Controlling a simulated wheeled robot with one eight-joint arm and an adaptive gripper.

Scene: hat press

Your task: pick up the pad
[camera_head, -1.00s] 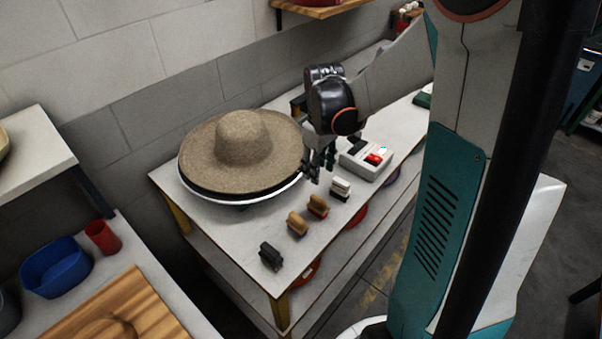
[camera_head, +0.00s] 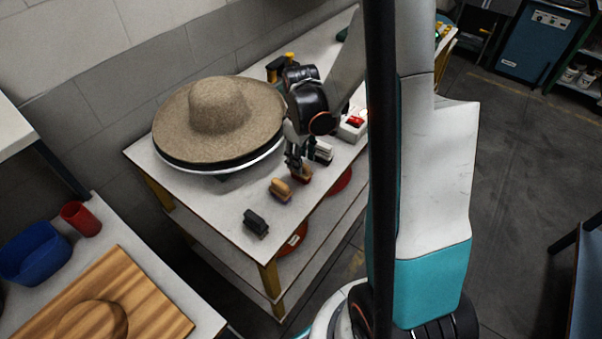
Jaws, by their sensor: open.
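Several small handled blocks stand in a row along the front edge of the white table (camera_head: 228,207): a black one (camera_head: 256,223), a tan one (camera_head: 280,190), a brown one (camera_head: 303,175) and a white-topped one (camera_head: 322,152). I cannot tell which of them is the pad. My gripper (camera_head: 297,168) is open and points down at the brown block, with its fingertips very close to it or around it. The fingers partly hide the brown block, and contact cannot be made out.
A wide straw hat (camera_head: 218,108) on a round base fills the table behind the blocks. A control box with a red button (camera_head: 353,124) stands to the right. A lower shelf holds red round things. Another table with a wooden board (camera_head: 160,300) is at lower left.

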